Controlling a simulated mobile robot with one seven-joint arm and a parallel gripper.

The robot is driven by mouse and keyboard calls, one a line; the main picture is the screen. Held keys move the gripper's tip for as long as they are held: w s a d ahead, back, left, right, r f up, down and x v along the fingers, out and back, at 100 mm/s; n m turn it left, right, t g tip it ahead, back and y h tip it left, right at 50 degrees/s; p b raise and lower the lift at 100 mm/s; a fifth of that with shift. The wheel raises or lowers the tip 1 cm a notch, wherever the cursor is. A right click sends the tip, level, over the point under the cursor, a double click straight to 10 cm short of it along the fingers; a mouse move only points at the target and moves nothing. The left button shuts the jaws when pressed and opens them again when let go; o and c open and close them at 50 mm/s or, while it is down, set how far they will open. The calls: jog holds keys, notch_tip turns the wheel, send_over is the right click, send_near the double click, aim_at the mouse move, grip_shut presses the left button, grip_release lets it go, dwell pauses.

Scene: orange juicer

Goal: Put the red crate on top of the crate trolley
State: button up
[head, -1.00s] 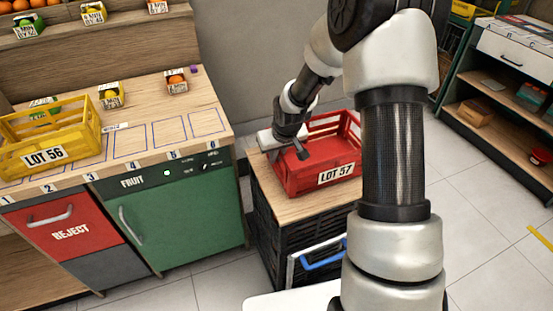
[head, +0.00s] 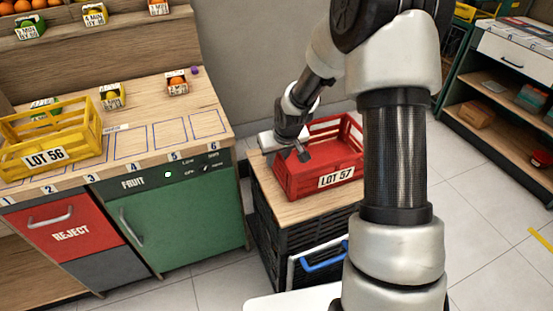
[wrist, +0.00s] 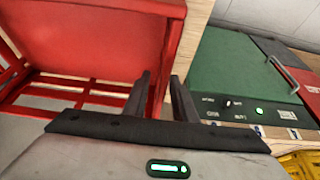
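The red crate (head: 330,178), labelled LOT 57, sits upright on the wooden top of the crate trolley (head: 265,188), a dark slatted box with a blue handle. My gripper (head: 290,155) is at the crate's left wall in the head view. In the wrist view, the two dark fingers of my gripper (wrist: 162,98) stand either side of the red crate's wall (wrist: 95,35), one inside and one outside. A gap shows beside the wall, so the fingers look open around it. The crate's far right side is partly hidden behind my arm.
A counter (head: 185,100) with numbered places stands at the left, holding a yellow crate (head: 60,145) labelled LOT 56. A green fruit cabinet (head: 185,220) is left of the trolley. Shelving (head: 510,110) stands at the right. The tiled floor between is clear.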

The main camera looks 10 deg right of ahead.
jog(key=p+v, duration=0.1)
jog(key=v, duration=1)
jog(key=shift+p, duration=0.35)
jog(key=shift+s+d+r, duration=0.1)
jog(key=shift+r, duration=0.1)
jog(key=s+r+m+p, duration=0.1)
jog(key=s+r+p, duration=0.4)
jog(key=s+r, duration=0.7)
jog(key=s+r+m+t+p, duration=0.1)
jog(key=s+r+p, duration=0.5)
jog(key=s+r, duration=0.7)
notch_tip(320, 180, up, 5)
jog(key=shift+d+f+h, duration=0.2)
jog(key=shift+h, duration=0.2)
